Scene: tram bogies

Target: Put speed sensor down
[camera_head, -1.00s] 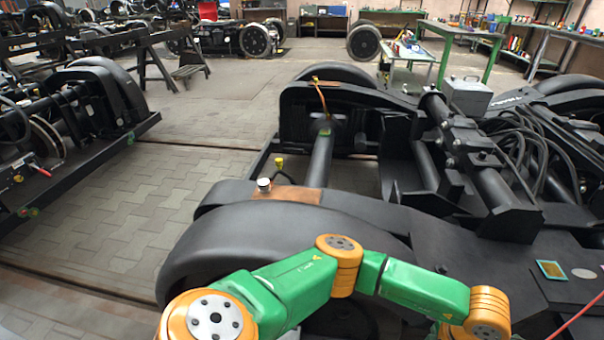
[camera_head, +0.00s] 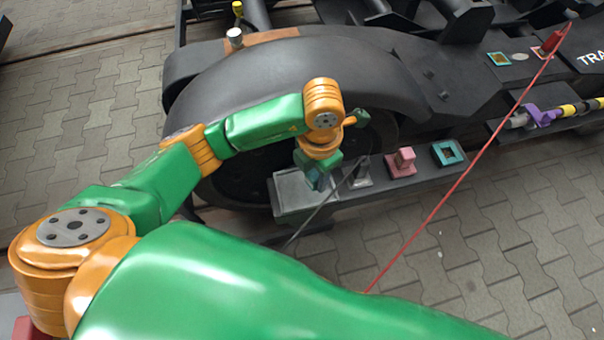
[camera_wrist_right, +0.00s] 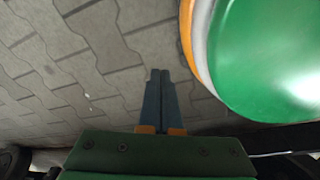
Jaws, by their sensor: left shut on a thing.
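My left gripper (camera_head: 318,180) points down over the left end of a narrow shelf (camera_head: 425,173) at the side of the bogie. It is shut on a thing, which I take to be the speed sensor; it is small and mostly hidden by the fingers. A grey tray (camera_head: 291,204) on the shelf lies just below and beside the fingertips. I cannot tell whether the held thing touches it. A thin dark rod or cable crosses close to the fingertips. My right gripper (camera_wrist_right: 157,100) is shut and empty in the right wrist view, above paving.
A grey holder (camera_head: 360,178), a pink block (camera_head: 402,162) and a teal square frame (camera_head: 448,152) stand along the shelf. A red line runs up to a red piece (camera_head: 552,42) on the bogie. A big black wheel cover (camera_head: 290,75) rises behind the wrist.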

